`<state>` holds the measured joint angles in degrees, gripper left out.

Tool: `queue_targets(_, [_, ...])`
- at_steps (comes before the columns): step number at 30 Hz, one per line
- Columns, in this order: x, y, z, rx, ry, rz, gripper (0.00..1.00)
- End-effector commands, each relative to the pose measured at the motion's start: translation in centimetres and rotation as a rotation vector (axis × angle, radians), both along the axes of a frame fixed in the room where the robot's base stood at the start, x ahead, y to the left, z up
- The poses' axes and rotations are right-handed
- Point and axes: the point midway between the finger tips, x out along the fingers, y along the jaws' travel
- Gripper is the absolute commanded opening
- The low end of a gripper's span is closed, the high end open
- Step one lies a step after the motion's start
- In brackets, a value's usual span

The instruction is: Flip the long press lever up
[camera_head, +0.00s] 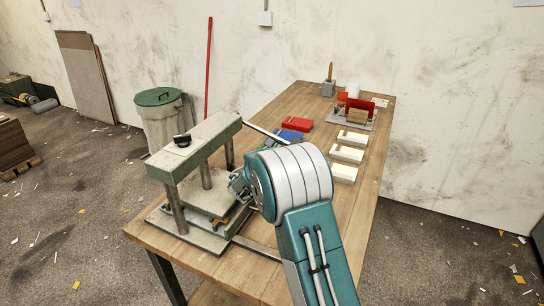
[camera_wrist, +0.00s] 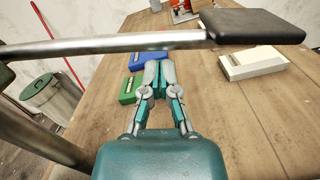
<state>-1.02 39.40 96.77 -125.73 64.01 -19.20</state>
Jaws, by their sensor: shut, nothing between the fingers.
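The press (camera_head: 205,165) stands on the near left part of the table, with a pale top beam on metal posts. Its long lever (camera_head: 265,132) is a thin metal bar running from the beam down to the right, its far part hidden behind my arm. In the wrist view the lever (camera_wrist: 110,45) crosses the top of the picture and ends in a flat black handle (camera_wrist: 258,27) at right. My gripper (camera_wrist: 158,65) is shut and empty, its fingertips just below the bar in the picture. I cannot tell whether they touch it. In the head view my gripper (camera_head: 238,185) is partly hidden beside the press.
A red box (camera_head: 297,124) and a blue box (camera_head: 290,137) lie beyond my arm; a green box (camera_wrist: 130,90) shows in the wrist view. Several white blocks (camera_head: 347,154) line the right side. A red fixture (camera_head: 358,108) stands at the far end. A bin (camera_head: 163,120) is behind the press.

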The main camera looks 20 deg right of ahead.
Motion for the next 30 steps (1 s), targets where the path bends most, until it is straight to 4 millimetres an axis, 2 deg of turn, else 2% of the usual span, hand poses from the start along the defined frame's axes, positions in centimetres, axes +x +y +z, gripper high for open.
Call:
queue_targets(11, [0.0, 0.0, 0.1, -0.003, 0.004, 0.000, 0.00])
queue_targets(30, [-0.6, -0.6, 2.3, -0.091, 0.089, -0.001, 0.00])
